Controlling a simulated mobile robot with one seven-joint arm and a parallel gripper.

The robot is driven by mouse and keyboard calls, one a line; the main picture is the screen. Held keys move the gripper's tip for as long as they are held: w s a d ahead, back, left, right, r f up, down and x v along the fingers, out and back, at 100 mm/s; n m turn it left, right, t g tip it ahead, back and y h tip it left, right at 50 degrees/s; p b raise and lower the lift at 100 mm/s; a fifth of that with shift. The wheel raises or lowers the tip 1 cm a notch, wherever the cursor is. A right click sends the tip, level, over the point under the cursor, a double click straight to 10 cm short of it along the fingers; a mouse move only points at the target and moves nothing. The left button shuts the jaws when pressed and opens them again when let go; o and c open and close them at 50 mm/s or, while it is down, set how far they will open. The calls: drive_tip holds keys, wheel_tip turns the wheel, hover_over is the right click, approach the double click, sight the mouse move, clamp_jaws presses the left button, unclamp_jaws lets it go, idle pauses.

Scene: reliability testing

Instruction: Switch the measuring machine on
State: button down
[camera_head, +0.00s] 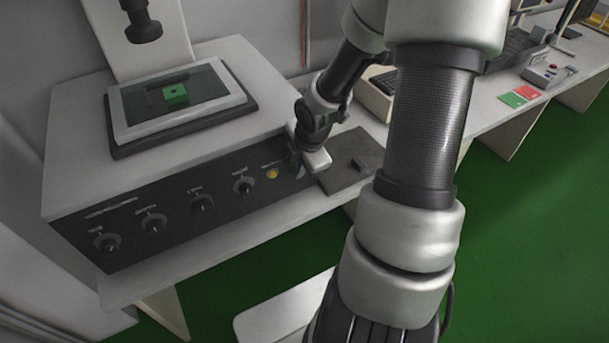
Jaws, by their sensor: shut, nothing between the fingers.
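The measuring machine (75,150) stands at the left of the bench, a light grey box with a dark front panel. The panel has several round knobs (202,203) in a row. To their right is a small yellow button or lamp (272,173). A dark stage with a green part (176,95) sits on top, below a dark lens head (143,25). My gripper (297,168) is shut and empty at the right end of the panel, just right of the yellow spot. It hides that end; I cannot tell whether it touches the panel.
A dark grey pad (345,178) with a small dark block (361,163) lies right of the machine. Farther along the bench are red and green cards (520,97) and a small box with a red button (550,69). My arm covers the middle. Green floor is open at right.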

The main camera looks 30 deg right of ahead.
drive_tip(key=shift+w, duration=0.1)
drive_tip(key=shift+w+f, duration=0.1)
drive_tip(key=shift+w, duration=0.15)
idle(0.3)
drive_tip(key=shift+p, duration=0.3)
drive_tip(key=shift+w+r+p, duration=0.15)
drive_tip(key=shift+r+p, duration=0.75)
drive_tip(key=shift+a, duration=0.1)
